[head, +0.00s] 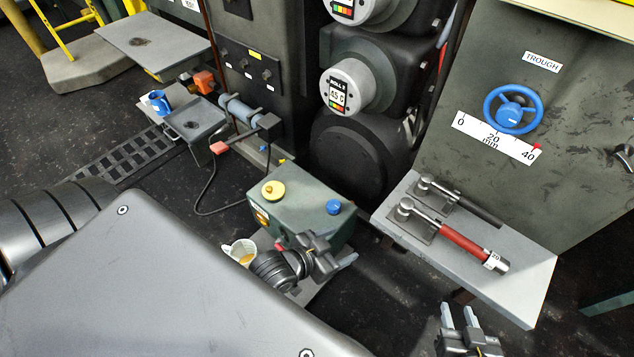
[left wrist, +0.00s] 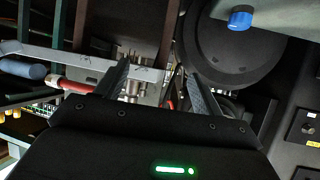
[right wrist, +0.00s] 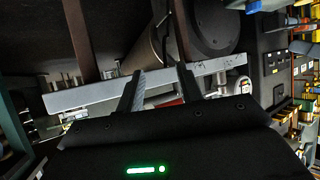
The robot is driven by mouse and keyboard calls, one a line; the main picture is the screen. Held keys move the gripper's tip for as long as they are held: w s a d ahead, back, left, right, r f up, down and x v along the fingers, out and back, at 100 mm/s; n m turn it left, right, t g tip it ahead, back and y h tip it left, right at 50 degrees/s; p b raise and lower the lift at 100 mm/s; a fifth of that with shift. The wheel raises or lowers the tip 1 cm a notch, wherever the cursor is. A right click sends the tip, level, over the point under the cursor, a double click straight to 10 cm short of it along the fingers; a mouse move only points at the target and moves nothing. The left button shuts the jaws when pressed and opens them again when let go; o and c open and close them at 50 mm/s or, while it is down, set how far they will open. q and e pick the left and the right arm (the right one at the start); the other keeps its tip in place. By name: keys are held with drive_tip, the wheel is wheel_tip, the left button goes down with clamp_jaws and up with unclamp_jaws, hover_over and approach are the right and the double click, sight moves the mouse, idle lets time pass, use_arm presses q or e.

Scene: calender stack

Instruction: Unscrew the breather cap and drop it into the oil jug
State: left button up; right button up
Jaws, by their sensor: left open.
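A green tank (head: 318,216) stands on the floor with a round yellow cap (head: 273,190) and a smaller blue cap (head: 334,207) on top. No label tells me which is the breather cap. A white jug (head: 238,251) with amber liquid stands in front of the tank, partly hidden by my left arm. My left gripper (head: 332,257) is in front of the tank, below the blue cap in the picture. Its fingers are apart and empty in the left wrist view (left wrist: 157,75), where a blue cap (left wrist: 240,18) shows. My right gripper (head: 458,316) is open and empty at lower right.
A grey bench (head: 520,292) with a red-handled lever (head: 450,238) stands right of the tank. A trough panel with a blue handwheel (head: 512,110) rises behind it. Dark rollers (head: 358,150) stand behind the tank. A small table (head: 190,122) and cable are at left.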

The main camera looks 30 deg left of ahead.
use_arm(q)
wheel_tip(320, 180, up, 2)
drive_tip(key=w+t+b, duration=0.1)
drive_tip(key=b, duration=0.1)
drive_tip(key=n+y, duration=0.5)
approach(333, 205)
drive_tip(key=shift+b+v, duration=0.3)
drive_tip(key=shift+v, duration=0.7)
drive_tip(key=shift+w+a+f, duration=0.1)
drive_tip(key=shift+w+f, duration=0.25)
drive_tip(key=shift+w, duration=0.1)
drive_tip(key=b+x, duration=0.3)
drive_tip(key=x, duration=0.5)
drive_tip(key=shift+w, duration=0.2)
drive_tip(key=shift+w+f, duration=0.25)
drive_tip(key=shift+w, duration=0.35)
use_arm(e)
drive_tip(key=s+a+r+n+t+y, duration=0.1)
drive_tip(key=a+r+t+y, duration=0.1)
drive_tip(key=r, duration=0.6)
drive_tip(key=s+a+r+n+t+y, duration=0.1)
drive_tip(key=r+t+y, duration=0.3)
drive_tip(key=r, duration=0.5)
drive_tip(key=shift+s+a+t+y, duration=0.2)
drive_tip(key=shift+a+t+y, duration=0.2)
drive_tip(key=shift+a+t, duration=0.45)
drive_tip(key=shift+d+r, duration=0.1)
